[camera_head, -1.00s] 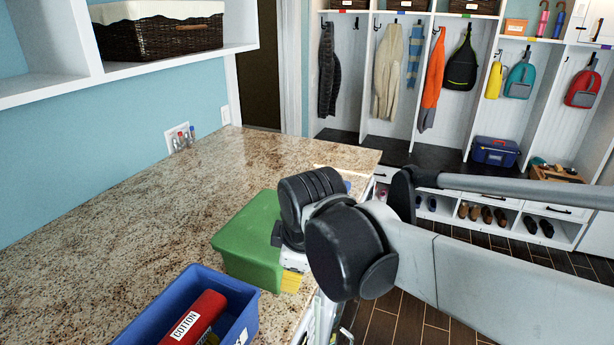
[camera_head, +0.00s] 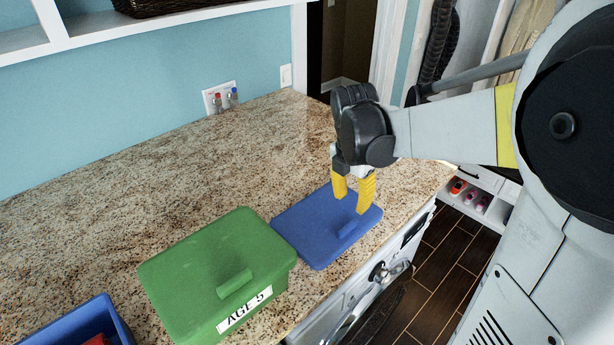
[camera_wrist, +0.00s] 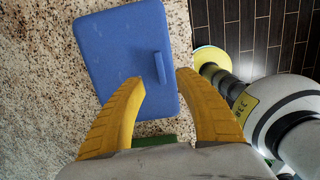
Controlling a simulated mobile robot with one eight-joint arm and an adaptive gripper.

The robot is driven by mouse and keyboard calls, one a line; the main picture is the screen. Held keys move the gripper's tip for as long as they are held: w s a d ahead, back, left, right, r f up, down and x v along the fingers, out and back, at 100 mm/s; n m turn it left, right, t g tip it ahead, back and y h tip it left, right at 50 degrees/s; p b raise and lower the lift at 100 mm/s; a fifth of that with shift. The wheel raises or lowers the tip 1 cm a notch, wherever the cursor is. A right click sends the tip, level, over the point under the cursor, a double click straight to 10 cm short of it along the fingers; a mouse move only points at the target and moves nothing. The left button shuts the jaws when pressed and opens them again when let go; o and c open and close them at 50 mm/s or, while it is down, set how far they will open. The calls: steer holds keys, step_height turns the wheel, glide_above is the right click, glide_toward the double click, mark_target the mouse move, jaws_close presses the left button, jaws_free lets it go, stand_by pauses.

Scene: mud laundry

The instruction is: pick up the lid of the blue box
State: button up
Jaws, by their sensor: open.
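A blue lid (camera_head: 308,238) with a raised bar handle (camera_head: 350,226) lies flat on the granite counter, to the right of the green box. It also shows in the wrist view (camera_wrist: 118,62), with its handle (camera_wrist: 159,68) upright near one edge. My gripper (camera_head: 354,203) is open and empty, its yellow fingers pointing down above the lid near the handle. In the wrist view my gripper (camera_wrist: 160,84) has its fingers spread, with the handle ahead between the tips. An open blue box (camera_head: 80,325) is partly in view at the lower left, with something red inside.
A green box (camera_head: 190,262) with a closed lid and an "AGE 5" label stands beside the blue lid. The counter (camera_head: 180,180) behind is clear. The counter's front edge drops to white appliances and a dark wood floor (camera_head: 440,255).

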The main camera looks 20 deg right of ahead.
glide_above(348, 226)
steer(key=f, duration=0.4)
steer(key=shift+a+f+b, duration=0.15)
steer(key=shift+a+b, duration=0.1)
steer(key=shift+b, duration=0.1)
steer(key=shift+d+f, duration=0.15)
steer(key=shift+f, duration=0.45)
step_height(348, 226, down, 4)
steer(key=shift+w+r+b, duration=0.1)
steer(key=shift+b, duration=0.3)
steer(key=shift+d+f, duration=0.1)
steer(key=shift+f, duration=0.35)
jaws_close()
